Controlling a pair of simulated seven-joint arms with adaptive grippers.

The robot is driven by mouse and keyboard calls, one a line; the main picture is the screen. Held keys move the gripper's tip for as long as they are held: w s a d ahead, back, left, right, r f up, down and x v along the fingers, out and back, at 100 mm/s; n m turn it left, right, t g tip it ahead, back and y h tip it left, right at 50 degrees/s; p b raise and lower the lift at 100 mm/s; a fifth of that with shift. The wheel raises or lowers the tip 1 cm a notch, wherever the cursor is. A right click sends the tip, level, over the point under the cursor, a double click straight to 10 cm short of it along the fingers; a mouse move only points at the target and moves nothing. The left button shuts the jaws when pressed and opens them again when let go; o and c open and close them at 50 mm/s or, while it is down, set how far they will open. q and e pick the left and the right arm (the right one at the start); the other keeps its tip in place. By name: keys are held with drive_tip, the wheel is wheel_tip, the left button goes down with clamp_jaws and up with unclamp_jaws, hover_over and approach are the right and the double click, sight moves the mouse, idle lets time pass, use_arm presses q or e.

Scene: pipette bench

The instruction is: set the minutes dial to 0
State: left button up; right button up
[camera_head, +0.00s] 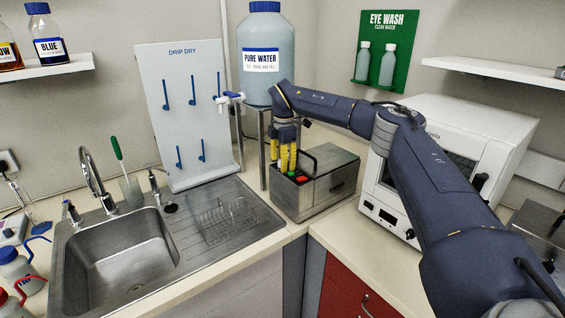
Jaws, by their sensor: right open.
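My right gripper (288,168) points down with its yellow fingers over the control end of a steel box-shaped device (335,184). The fingers are open and slightly apart, and I see nothing between them. Whether the fingertips touch the panel, I cannot tell. My left gripper is not in view.
A steel sink (118,262) with a wire basket (223,220) lies to the left. The pure water tank (265,85) stands on a metal stand behind the gripper. A white oven-like machine (457,140) stands right, partly behind my right arm. Counter in front of the device is clear.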

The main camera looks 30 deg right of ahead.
clamp_jaws()
drive_tip(key=shift+n, duration=1.5)
